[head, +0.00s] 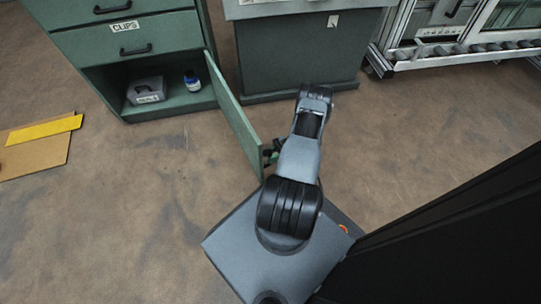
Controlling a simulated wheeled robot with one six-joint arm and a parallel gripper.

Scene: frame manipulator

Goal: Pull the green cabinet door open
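The green cabinet (165,43) stands at the top left, with two drawers above an open lower compartment. Its green door (236,118) is hinged at the compartment's right side and stands swung well out toward me. My arm reaches forward on the right side of the door. My gripper (271,156) is a small dark shape beside the door's free edge, at its right face. My arm partly hides it, and the door handle is not clear there. I cannot tell whether the fingers are open or shut, or whether they touch the door.
A grey box (146,90) and a blue-and-white bottle (192,81) are inside the compartment. A dark green cabinet with a grey top (295,55) stands to the right. A metal frame with rollers (465,55) is at the top right. Cardboard with a yellow strip (44,130) lies left. The floor between is clear.

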